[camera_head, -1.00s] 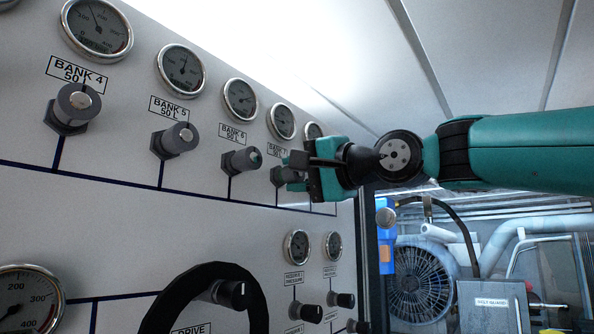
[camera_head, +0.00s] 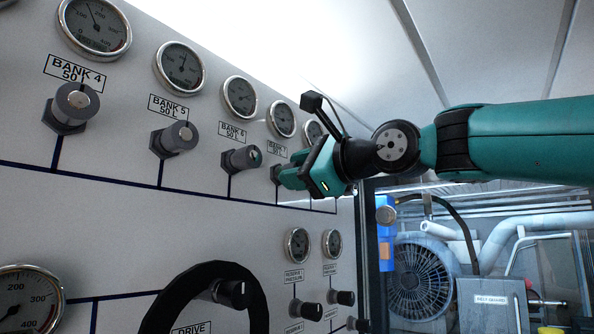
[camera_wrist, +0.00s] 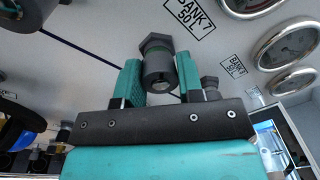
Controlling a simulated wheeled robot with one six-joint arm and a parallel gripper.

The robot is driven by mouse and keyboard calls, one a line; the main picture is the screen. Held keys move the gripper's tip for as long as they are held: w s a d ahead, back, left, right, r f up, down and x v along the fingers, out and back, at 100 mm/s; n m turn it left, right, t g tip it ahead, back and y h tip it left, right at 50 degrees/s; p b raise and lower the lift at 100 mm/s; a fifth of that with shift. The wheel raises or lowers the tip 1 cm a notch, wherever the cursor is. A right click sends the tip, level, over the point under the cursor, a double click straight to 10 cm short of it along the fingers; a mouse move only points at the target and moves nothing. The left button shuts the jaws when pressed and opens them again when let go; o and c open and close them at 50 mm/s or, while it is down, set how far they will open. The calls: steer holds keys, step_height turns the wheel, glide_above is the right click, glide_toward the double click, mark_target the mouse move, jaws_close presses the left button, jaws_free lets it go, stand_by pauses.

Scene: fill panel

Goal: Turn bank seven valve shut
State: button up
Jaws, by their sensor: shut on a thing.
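The bank seven valve is a grey round knob on a dark hex base (camera_wrist: 158,62), below the "BANK 7 50 L" label (camera_wrist: 188,14) in the wrist view. My gripper (camera_wrist: 160,76) has its two teal fingers on either side of the knob, shut on it. In the head view, my gripper (camera_head: 288,175) is at the panel under the label (camera_head: 277,152). There the fingers and gripper body hide most of the knob, and only its dark base (camera_head: 276,172) shows. How far the valve is turned cannot be told.
The bank six valve (camera_head: 241,160) stands close on the left, with bank five (camera_head: 175,139) and bank four (camera_head: 71,107) beyond. Another knob (camera_wrist: 211,88) is just right of my gripper. Gauges (camera_head: 281,119) line the panel above. A large black handwheel (camera_head: 205,268) stands out below.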

steer(key=m, duration=0.3)
steer(key=shift+m, duration=0.4)
steer(key=shift+f+m+g, duration=0.1)
steer(key=shift+m+g, duration=0.2)
steer(key=shift+m, duration=1.6)
steer(key=o, duration=0.9)
steer(key=shift+d, duration=0.1)
steer(key=v, duration=1.2)
